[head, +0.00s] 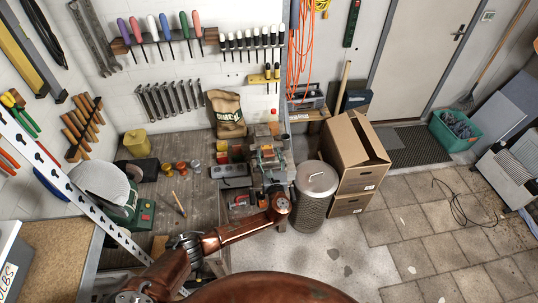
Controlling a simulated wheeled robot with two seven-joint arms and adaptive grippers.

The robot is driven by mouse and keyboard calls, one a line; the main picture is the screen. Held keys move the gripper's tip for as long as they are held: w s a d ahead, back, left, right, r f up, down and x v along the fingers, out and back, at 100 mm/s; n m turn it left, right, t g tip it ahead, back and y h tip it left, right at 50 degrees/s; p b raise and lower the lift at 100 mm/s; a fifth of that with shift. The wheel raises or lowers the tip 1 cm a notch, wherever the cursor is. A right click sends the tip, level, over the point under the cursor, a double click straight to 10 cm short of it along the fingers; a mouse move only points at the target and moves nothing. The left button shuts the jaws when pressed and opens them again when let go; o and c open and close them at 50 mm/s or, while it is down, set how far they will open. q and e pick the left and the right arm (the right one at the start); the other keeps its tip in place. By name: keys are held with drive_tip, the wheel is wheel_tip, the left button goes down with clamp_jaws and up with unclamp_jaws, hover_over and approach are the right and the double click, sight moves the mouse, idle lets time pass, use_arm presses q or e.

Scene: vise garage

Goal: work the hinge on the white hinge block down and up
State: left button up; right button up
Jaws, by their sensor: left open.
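My left arm reaches in from the lower left, and its gripper (271,180) is at the right end of the workbench, close against a cluster of grey metal parts and small orange-brown parts. The gripper is open, but its fingertips are small and hard to separate from the parts behind them. I cannot clearly make out the white hinge block or its hinge among these parts; the arm and gripper cover some of this area. I cannot tell whether the gripper touches anything. My right gripper is not in view.
The wooden workbench (185,190) holds a tan sack (226,113), a yellow can (137,143) and small coloured pots. A lidded metal bin (316,180) and cardboard boxes (355,150) stand close on the right. Tools hang on the wall. The tiled floor at right is mostly free.

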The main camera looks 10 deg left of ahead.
use_arm(q)
clamp_jaws()
idle(0.5)
